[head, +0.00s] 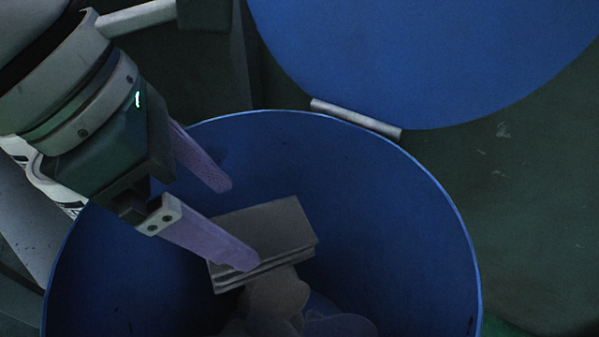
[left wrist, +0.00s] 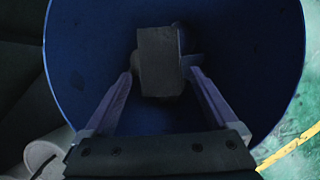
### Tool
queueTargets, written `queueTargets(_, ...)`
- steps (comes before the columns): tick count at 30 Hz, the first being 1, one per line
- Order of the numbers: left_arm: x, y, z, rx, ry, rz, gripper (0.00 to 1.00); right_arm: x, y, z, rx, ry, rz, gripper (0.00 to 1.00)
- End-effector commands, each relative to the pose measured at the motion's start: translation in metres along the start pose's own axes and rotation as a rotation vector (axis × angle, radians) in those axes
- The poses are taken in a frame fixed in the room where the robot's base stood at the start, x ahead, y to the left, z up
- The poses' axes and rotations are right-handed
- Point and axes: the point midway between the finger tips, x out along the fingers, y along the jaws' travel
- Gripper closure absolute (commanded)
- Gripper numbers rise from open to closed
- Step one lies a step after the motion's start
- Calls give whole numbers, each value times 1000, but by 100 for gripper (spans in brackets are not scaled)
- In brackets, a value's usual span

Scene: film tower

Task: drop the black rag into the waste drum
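The black rag (head: 270,228) looks like a dark grey folded block. It is inside the open blue waste drum (head: 400,190), below the rim. My left gripper (head: 240,225) reaches into the drum from the left with its two purple fingers spread apart. In the head view one fingertip overlaps the rag's near left edge. In the left wrist view the rag (left wrist: 160,62) shows beyond and between the fingertips, with a gap on each side. I cannot tell whether the rag is falling or resting on the drum's contents. My right gripper is not in view.
Rounded greyish scraps (head: 280,297) lie in the drum below the rag. The blue lid (head: 430,55) stands open behind the drum, by a pale hinge bar (head: 355,117). Dark green floor shows at right. A yellow floor line (left wrist: 288,148) shows in the left wrist view.

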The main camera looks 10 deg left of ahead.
Motion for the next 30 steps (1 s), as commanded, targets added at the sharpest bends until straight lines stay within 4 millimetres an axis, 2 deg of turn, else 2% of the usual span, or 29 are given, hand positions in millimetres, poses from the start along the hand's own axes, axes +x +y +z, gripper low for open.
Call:
queueTargets(8, -1, 0, 0, 0, 0, 0, 0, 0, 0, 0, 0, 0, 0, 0)
queueTargets(11, -8, 0, 1, 0, -1, 1, 0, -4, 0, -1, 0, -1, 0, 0)
queueTargets(22, -79, 1, 2, 2, 0, 3, 0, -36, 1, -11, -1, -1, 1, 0)
queueTargets(27, -97, 0, 0, 0, 0, 2, 0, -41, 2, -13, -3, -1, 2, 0)
queueTargets(30, -100, 0, 0, 0, 0, 0, 0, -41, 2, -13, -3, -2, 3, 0)
